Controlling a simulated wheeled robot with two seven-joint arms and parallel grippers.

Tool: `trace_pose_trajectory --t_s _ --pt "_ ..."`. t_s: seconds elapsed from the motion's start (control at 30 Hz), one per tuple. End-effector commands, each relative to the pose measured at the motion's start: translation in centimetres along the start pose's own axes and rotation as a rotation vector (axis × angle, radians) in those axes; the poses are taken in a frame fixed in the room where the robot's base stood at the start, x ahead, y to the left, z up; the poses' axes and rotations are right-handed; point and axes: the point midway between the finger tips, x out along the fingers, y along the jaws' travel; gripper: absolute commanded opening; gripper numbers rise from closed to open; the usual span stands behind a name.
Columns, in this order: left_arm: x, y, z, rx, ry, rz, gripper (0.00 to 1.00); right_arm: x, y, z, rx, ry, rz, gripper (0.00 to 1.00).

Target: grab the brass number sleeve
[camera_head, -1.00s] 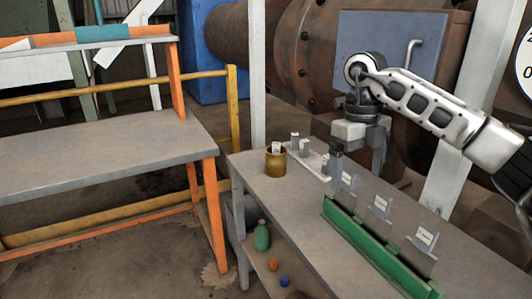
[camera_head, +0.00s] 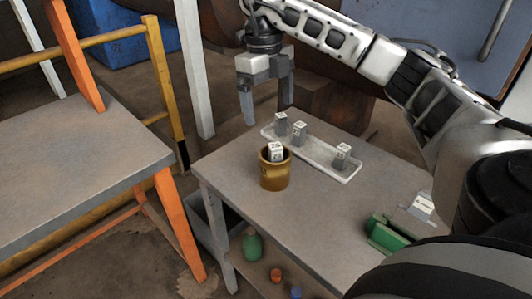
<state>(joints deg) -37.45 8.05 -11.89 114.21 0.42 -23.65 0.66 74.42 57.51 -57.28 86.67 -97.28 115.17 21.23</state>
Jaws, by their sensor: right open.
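A brass-coloured cup-like sleeve (camera_head: 274,176) stands upright on the grey table, near its far left corner. A grey block with a white numbered top (camera_head: 276,152) sits inside it and sticks out above the rim. My right gripper (camera_head: 266,115) is open and empty, pointing down. In the picture it is above the sleeve and the left end of the tray, apart from both. My left gripper is not in view.
A pale tray (camera_head: 325,165) with several small number-topped blocks lies right behind the sleeve. A green rack (camera_head: 385,236) stands at the right. A green bottle (camera_head: 252,245) and small balls are on the lower shelf. An orange-legged bench (camera_head: 80,160) is at left.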

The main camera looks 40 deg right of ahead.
Motion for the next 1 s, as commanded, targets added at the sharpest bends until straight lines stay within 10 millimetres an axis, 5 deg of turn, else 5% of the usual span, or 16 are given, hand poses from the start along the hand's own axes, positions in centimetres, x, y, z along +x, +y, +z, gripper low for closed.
trace_pose_trajectory --t_s 0.1,0.3,1.0 --pt "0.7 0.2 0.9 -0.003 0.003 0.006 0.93 3.5 0.1 0.0 -0.002 0.007 0.001 0.93" --pt "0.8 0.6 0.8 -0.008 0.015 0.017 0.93 7.3 0.1 0.0 -0.002 0.005 0.002 0.93" --pt "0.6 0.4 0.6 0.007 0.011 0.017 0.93 13.9 0.2 -0.3 0.000 0.001 0.000 0.93"
